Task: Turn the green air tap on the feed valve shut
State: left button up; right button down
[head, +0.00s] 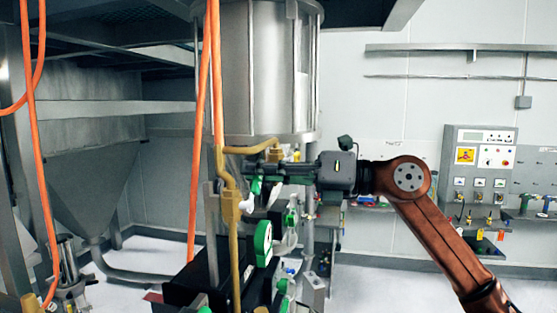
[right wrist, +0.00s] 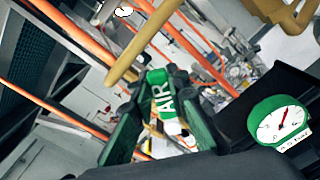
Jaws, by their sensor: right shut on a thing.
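The green air tap (right wrist: 160,97), with white AIR lettering on its lever, is between the two fingers of my right gripper (right wrist: 157,108) in the right wrist view. In the head view my right gripper (head: 262,172) reaches in from the right, level, and is shut on the tap (head: 256,186). Only a small green and white part of the tap shows there, beside the brass-coloured pipe (head: 231,205). The fingers hide part of it, and I cannot tell the exact angle of its lever. My left gripper is in neither view.
A green-rimmed gauge (head: 263,243) sits just below the gripper; it also shows in the right wrist view (right wrist: 280,124). Orange hoses (head: 216,90) hang close left of the tap. A steel vessel (head: 265,75) stands above. A control panel (head: 483,158) is on the right wall.

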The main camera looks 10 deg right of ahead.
jog(key=m, duration=0.1)
jog(key=w+f+m, duration=0.1)
jog(key=shift+w+d+f+m, duration=0.1)
jog(key=shift+d+m, duration=0.15)
jog(key=shift+m, duration=0.15)
jog(key=shift+w+d+f+m, duration=0.1)
jog(key=shift+w+f+m, duration=0.25)
jog(key=shift+m, duration=0.55)
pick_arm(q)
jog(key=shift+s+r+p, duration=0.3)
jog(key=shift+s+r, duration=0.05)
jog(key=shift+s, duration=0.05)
pick_arm(e)
jog(key=shift+w+d+f+m, duration=0.15)
jog(key=shift+f+m, duration=0.45)
jog(key=shift+m, duration=0.5)
jog(key=shift+w+a+f+m, duration=0.15)
jog(key=shift+f+m, duration=0.5)
jog(key=shift+m, duration=0.45)
jog(key=shift+w+d+f+m, duration=0.15)
jog(key=shift+f+m, duration=0.45)
jog(key=shift+m, duration=0.5)
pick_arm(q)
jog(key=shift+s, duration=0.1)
pick_arm(e)
jog(key=c, duration=1.9)
grip_release()
jog(key=shift+o, duration=0.3)
